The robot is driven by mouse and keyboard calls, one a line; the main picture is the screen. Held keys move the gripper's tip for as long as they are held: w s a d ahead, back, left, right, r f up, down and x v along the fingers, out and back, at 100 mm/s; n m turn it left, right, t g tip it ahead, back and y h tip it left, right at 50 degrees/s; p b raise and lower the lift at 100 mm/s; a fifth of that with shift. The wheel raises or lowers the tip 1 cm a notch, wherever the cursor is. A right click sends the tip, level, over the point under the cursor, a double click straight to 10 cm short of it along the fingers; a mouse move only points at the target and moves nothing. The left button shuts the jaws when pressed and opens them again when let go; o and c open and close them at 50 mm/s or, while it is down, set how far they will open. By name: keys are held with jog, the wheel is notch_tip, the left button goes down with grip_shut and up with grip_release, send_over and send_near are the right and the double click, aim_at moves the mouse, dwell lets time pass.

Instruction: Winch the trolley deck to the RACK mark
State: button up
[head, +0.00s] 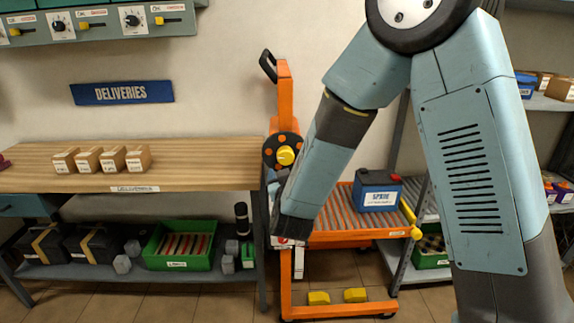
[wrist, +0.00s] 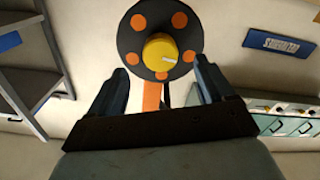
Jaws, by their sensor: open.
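The orange trolley (head: 285,95) stands right of the wooden bench. Its winch wheel (head: 270,153) is a black disc with orange dots and a yellow centre knob (head: 285,156). The roller deck (head: 335,212) sits lower than the bench top and carries a blue battery (head: 378,195) with a black top. My gripper (head: 274,184) is just below the wheel in the head view, partly hidden by my arm. In the wrist view my gripper (wrist: 162,75) is open and empty, with the wheel (wrist: 130,40) and knob (wrist: 160,52) ahead between its fingers. I cannot make out a RACK mark.
The bench (head: 200,150) at left holds several small cartons (head: 100,158). Below it are a green crate (head: 180,262) and dark cases (head: 65,242). Shelving (head: 410,270) stands close behind the trolley at right.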

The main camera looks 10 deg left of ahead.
jog(key=v, duration=0.5)
jog(key=shift+s+d, duration=0.1)
jog(key=shift+s, duration=0.25)
dwell(0.7)
jog(key=d+r+m+g, duration=0.1)
jog(key=d+r+g, duration=0.2)
jog(key=d+r, duration=0.4)
jog(key=d+r+m+g, duration=0.1)
jog(key=d+r+g, duration=0.25)
jog(key=d, duration=0.45)
jog(key=s+d+r+m+g+h, duration=0.2)
jog(key=s+d, duration=0.8)
jog(key=s+d+r+m+g+h, duration=0.2)
jog(key=s+d+g, duration=0.1)
jog(key=s+d, duration=0.7)
jog(key=shift+s, duration=0.75)
jog(key=shift+r+g, duration=0.1)
jog(key=shift+g, duration=0.15)
